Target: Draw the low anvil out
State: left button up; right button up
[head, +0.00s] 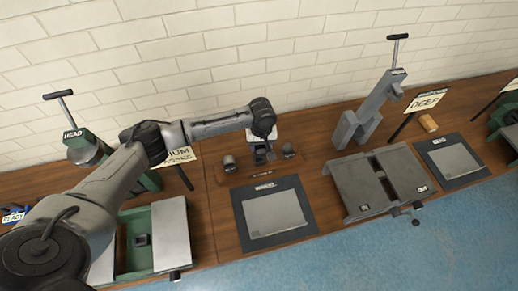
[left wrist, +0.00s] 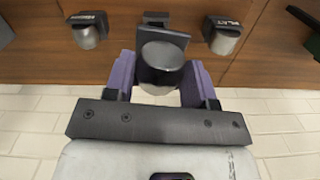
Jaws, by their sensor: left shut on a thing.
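My left gripper (head: 261,136) points down at a small rack at the back of the wooden bench. In the left wrist view its purple fingers (left wrist: 160,84) are shut on the middle anvil (left wrist: 162,57), a short grey cylinder with a dark plate. That plate's label cannot be read, so I cannot tell from it whether this is the low anvil. Two more grey anvils hang to its sides, one on the left (left wrist: 86,36) and one on the right (left wrist: 222,40), each under a small dark label. My right gripper is not in view.
A dark mat with a grey sheet (head: 274,213) lies in front of the rack. A grey machine (head: 368,110) with a split table (head: 377,180) stands to the right. A green machine (head: 135,240) is at the left, partly behind my arm. The brick wall (head: 220,40) is close behind.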

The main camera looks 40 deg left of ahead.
pick_arm(q)
jog(key=shift+n, duration=0.8)
jog(key=w+a+f+b, duration=0.1)
jog(key=w+a+f, duration=0.1)
jog(key=a, duration=0.1)
jog(key=shift+w+f+b, duration=0.25)
jog(key=shift+f+b, duration=0.1)
jog(key=shift+f, duration=0.05)
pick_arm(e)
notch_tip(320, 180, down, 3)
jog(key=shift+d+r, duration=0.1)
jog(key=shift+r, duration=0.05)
pick_arm(q)
jog(key=shift+d, duration=0.1)
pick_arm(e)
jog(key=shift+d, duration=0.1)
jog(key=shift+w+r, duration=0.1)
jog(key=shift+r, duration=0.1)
pick_arm(q)
notch_tip(320, 180, down, 6)
jog(key=shift+r, duration=0.15)
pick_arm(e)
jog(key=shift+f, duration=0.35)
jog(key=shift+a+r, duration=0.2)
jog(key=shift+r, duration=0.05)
